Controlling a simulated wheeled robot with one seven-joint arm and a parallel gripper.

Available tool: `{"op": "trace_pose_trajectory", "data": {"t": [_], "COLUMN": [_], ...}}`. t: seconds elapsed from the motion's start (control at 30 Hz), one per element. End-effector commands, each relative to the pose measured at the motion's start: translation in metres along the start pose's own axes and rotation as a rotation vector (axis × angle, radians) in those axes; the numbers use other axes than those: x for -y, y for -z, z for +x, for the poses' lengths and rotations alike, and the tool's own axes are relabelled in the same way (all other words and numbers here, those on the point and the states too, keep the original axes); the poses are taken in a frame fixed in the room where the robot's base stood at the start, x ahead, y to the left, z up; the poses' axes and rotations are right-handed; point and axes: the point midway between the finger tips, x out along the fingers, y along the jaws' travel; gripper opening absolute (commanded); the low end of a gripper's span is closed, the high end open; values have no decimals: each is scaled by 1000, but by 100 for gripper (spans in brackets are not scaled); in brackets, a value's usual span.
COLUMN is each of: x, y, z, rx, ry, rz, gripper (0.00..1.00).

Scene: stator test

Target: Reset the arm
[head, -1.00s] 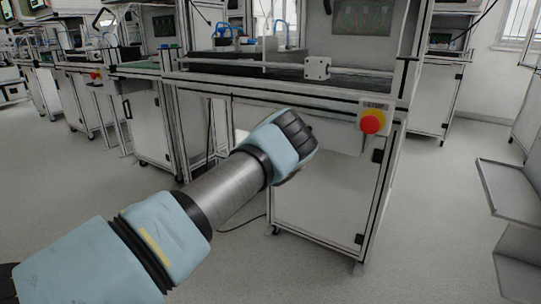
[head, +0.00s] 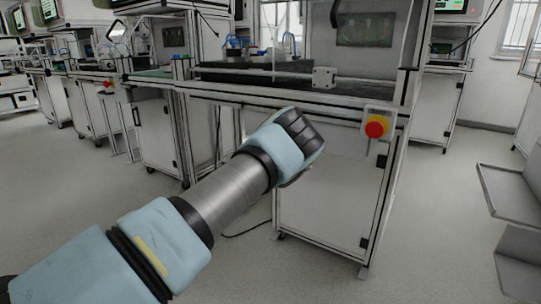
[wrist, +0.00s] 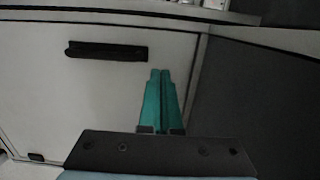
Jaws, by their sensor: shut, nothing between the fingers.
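My gripper shows in the wrist view (wrist: 160,80) as two green fingers side by side, shut with nothing between them. Behind the fingers is a pale cabinet door (wrist: 60,95) with a black handle (wrist: 105,50). In the head view my arm reaches from the lower left to the middle of the picture, in front of the workstation. The gripper's fingers are hidden there behind the arm's end.
The workstation (head: 330,215) stands close ahead, with a red emergency stop button (head: 375,128) on its front right. More workstations (head: 95,100) line the left side. Grey shelves (head: 510,190) stand at the right edge. The floor (head: 430,220) between is clear.

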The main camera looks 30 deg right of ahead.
Motion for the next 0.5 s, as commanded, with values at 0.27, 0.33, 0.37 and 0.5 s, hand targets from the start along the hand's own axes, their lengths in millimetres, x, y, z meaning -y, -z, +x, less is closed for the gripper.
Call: {"op": "trace_pose_trajectory", "data": {"t": [0.27,0.33,0.37,0.5], "x": [0,0,0,0], "y": [-3,-4,-4,-4], "z": [-43,-49,-51,-55], "rx": [0,0,0,-1], "ry": [-2,-2,-1,-1], "rz": [-1,-1,-1,-1], "gripper": [0,0,0,0]}}
